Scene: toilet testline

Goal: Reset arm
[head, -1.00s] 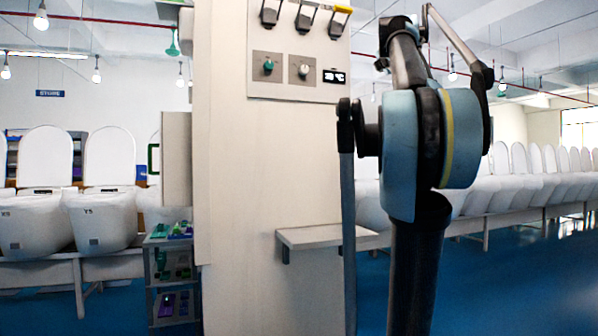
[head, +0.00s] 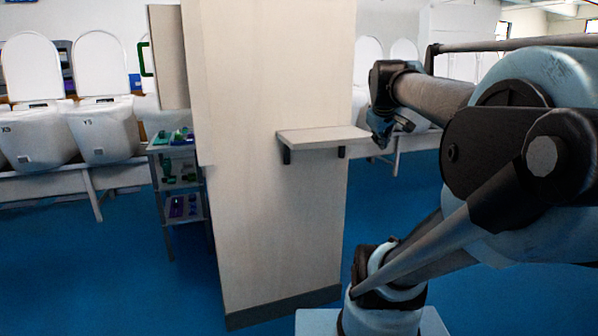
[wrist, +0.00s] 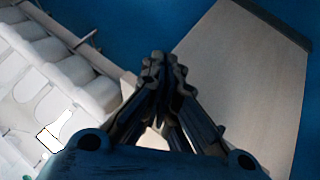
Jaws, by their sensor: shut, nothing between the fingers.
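My gripper (wrist: 163,70) shows in the wrist view with its dark fingertips together. It is shut and empty. In the head view my arm fills the right side, bent, with its dark end part (head: 385,120) just right of the small shelf. The fingertips themselves are hard to make out in the head view. No object is held.
A pale panel (head: 265,220) stands upright in the middle, with a small shelf (head: 320,137) on its face close to my arm. A rack (head: 178,185) with coloured parts stands left of it. White toilets (head: 103,125) line benches behind. Blue floor lies open.

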